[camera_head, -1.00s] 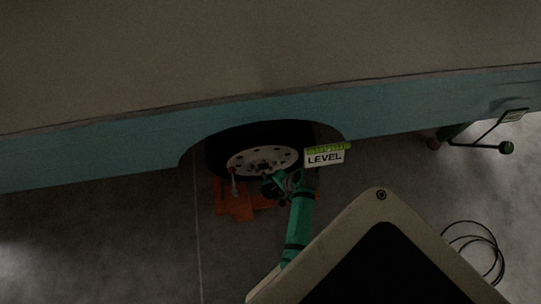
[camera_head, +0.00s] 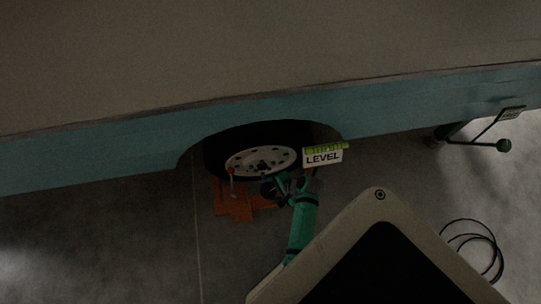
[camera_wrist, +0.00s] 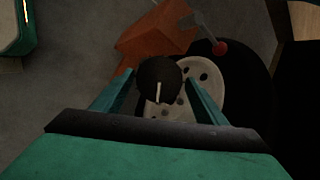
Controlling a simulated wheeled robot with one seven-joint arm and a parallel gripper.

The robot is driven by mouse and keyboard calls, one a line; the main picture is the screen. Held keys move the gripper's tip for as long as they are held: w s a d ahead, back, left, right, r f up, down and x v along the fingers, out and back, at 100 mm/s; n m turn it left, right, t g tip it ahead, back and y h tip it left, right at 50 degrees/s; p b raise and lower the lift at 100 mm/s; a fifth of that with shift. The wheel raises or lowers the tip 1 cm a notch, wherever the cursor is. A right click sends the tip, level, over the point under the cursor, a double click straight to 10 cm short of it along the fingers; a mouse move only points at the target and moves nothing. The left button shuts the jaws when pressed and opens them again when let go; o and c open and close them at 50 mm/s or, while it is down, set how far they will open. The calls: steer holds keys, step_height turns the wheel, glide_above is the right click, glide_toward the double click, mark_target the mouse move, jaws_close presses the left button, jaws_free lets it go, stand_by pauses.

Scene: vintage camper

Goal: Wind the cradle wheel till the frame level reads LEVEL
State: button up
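The frame level is a white sign (camera_head: 322,158) reading LEVEL with a green bar (camera_head: 326,147) on top, at the wheel arch's right side. The orange cradle (camera_head: 235,208) sits on the floor under the camper's tyre; its orange body (camera_wrist: 150,42) also shows in the wrist view. The cradle wheel looks like a dark round knob (camera_wrist: 158,72) with a pale mark, at the cradle's near side (camera_head: 268,188). My gripper (camera_head: 284,185) is beside it. In the wrist view, its fingers (camera_wrist: 161,86) are spread on either side of the knob, apparently with small gaps.
The white hub and black tyre (camera_head: 215,158) stand just behind the cradle. A red-tipped lever (camera_head: 231,172) rises at the cradle's left. The teal camper side (camera_head: 100,162) overhangs. Floor at left is clear.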

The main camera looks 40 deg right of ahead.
steer(key=shift+a, duration=0.1)
steer(key=v, duration=1)
steer(key=shift+s+r, duration=0.25)
steer(key=shift+r, duration=0.05)
stand_by(0.3)
steer(key=s+a+n+t+h, duration=0.1)
steer(key=s+a+n+h, duration=0.35)
steer(key=a+n, duration=0.45)
steer(key=s+a+r+n+t, duration=0.2)
steer(key=a+r+n+t, duration=0.2)
steer(key=a+r, duration=0.4)
steer(key=s+a+r+n+t+y, duration=0.1)
steer(key=a+r+n+t, duration=0.3)
steer(key=a+r, duration=0.5)
step_height(320, 180, up, 8)
steer(key=shift+s+n+t, duration=0.3)
steer(key=shift+s+n, duration=0.2)
steer(key=shift+n, duration=0.4)
